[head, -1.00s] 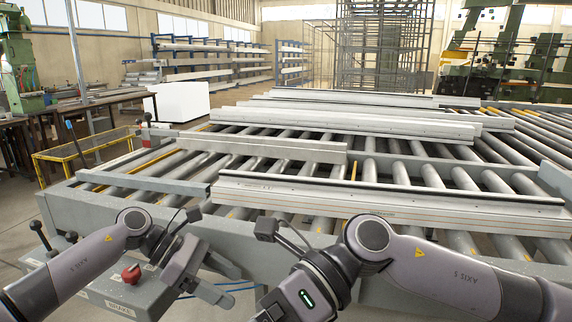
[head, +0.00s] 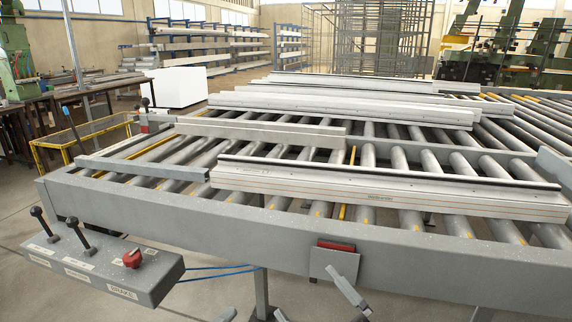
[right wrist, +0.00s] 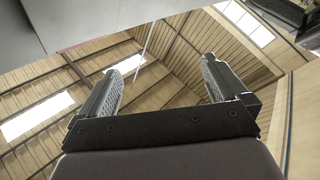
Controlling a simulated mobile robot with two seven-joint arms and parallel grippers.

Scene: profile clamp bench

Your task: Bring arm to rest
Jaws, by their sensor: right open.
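My right gripper (right wrist: 162,75) shows in the right wrist view with its two ribbed fingers wide apart and nothing between them. Beyond the fingers are roof beams and skylights. In the head view, grey finger parts of the right gripper (head: 312,295) show low at the bottom edge, in front of the roller bench (head: 450,270) and below its front beam.
Long aluminium profiles (head: 380,190) lie across the rollers. A grey control box (head: 100,270) with black levers and a red knob (head: 132,258) stands at the front left. A grey plate with a red block (head: 336,246) is on the front beam. Blue cables hang below it.

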